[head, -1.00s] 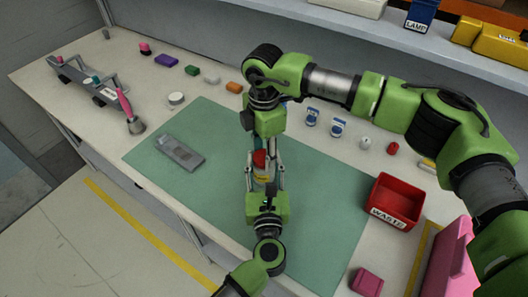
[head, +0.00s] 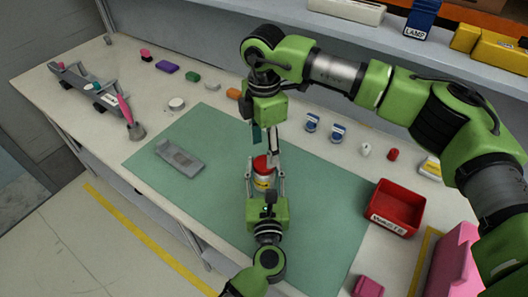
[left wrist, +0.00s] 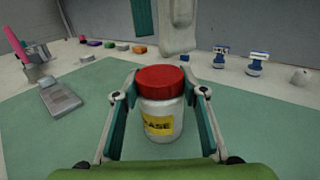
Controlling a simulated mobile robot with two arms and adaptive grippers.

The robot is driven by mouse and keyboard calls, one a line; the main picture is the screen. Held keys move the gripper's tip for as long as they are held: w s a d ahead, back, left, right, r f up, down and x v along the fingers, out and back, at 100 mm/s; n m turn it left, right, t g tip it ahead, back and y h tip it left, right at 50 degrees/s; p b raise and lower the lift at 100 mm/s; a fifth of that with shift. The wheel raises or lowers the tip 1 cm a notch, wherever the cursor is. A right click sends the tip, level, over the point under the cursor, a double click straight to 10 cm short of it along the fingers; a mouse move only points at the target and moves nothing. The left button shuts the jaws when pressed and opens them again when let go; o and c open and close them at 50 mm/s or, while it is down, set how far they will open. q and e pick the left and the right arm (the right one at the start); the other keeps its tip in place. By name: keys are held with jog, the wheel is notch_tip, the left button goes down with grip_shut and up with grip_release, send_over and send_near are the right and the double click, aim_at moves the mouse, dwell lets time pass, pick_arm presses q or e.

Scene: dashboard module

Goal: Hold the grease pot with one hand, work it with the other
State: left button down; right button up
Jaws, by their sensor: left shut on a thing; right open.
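The grease pot (head: 264,179) is a white jar with a red lid and a yellow label, upright over the green mat (head: 310,185). In the left wrist view the pot (left wrist: 160,118) stands between my left fingers. My left gripper (head: 265,176) is shut on its body from the front. My right gripper (head: 266,146) points down just above and behind the lid, open and empty. In the left wrist view, parts of its fingers show at the top, apart from the lid.
A grey flat part (head: 180,157) lies on the mat's left side. A red waste bin (head: 395,207) stands at the right. Blue-and-white pieces (head: 337,132) and several small coloured items line the back. A grey rail assembly (head: 95,92) is at far left.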

aim_at(264, 163)
notch_tip(264, 163, up, 3)
jog(key=m, duration=0.2)
jog(key=shift+f+m, duration=0.2)
jog(key=shift+m, duration=0.1)
jog(key=shift+f, duration=0.1)
notch_tip(264, 163, down, 7)
jog(key=shift+f, duration=0.2)
jog(key=c, duration=1.2)
jog(key=shift+o, duration=0.2)
jog(key=shift+n, duration=1.5)
